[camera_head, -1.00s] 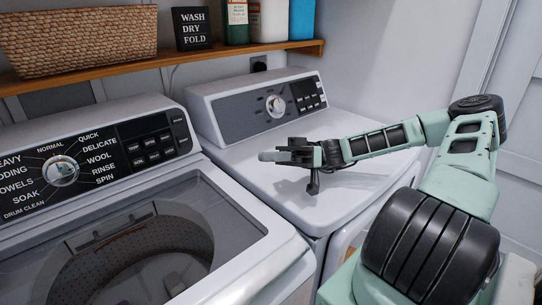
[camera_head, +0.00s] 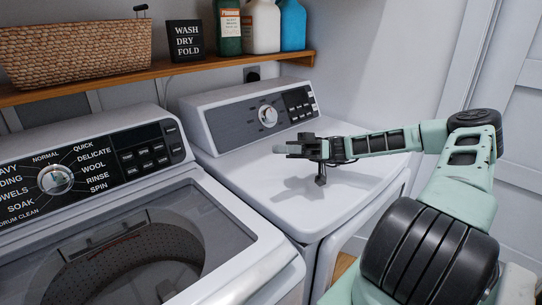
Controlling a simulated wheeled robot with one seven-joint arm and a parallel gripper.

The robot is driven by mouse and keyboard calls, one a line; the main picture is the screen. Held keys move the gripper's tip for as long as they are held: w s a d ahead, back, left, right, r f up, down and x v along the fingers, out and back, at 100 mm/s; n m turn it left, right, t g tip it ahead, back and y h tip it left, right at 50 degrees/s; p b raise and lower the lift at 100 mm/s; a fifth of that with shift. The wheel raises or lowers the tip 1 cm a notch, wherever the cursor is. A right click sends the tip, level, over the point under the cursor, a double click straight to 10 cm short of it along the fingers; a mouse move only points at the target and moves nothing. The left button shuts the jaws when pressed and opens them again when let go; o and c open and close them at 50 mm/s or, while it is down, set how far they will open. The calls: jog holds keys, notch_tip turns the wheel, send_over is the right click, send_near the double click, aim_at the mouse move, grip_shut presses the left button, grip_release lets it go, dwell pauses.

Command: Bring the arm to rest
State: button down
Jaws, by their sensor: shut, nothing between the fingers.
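My arm reaches in from the right, with its forearm roughly level above the dryer (camera_head: 300,205). My gripper (camera_head: 282,149) points left over the dryer top, in front of the dryer's control panel. It looks shut and empty, and a shadow falls on the dryer top below it, apart from the arm. The gripper is small in the picture, so its fingers show little detail.
The washer (camera_head: 255,265) stands at the left, its see-through lid closed over the drum. A wooden shelf (camera_head: 190,68) behind holds a wicker basket (camera_head: 75,53), a black sign (camera_head: 186,40) and several bottles (camera_head: 261,28). A white door (camera_head: 515,150) is at the right.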

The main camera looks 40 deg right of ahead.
jog(key=s+a+f+g+h, duration=0.2)
jog(key=a+g+h, duration=0.1)
jog(key=a, duration=0.4)
jog(key=s+a+f+m+g+h, duration=0.1)
jog(key=s+a+f+g+h, duration=0.1)
jog(key=a, duration=0.5)
jog(key=s+a+f+m+g+h, duration=0.1)
jog(key=s+a+f+g+h, duration=0.1)
jog(key=a+h, duration=0.4)
jog(key=shift+a+f+g, duration=0.9)
jog(key=shift+a+g, duration=0.15)
jog(key=shift+g, duration=0.35)
jog(key=s+a+h, duration=0.1)
jog(key=s+h, duration=0.1)
jog(key=s+a+h, duration=0.2)
jog(key=s+a+m+h, duration=0.1)
jog(key=s+h, duration=0.1)
jog(key=h, duration=0.1)
jog(key=shift+s+a+f+t, duration=0.1)
jog(key=shift+a+f+t, duration=0.15)
jog(key=shift+f+t, duration=0.15)
jog(key=s+a+r+m+t+h, duration=0.1)
jog(key=s+a+r+t+h, duration=0.1)
jog(key=s+r+t, duration=0.3)
jog(key=shift+s+a+t+h, duration=0.4)
jog(key=shift+s+a+t, duration=0.3)
jog(key=shift+s, duration=0.05)
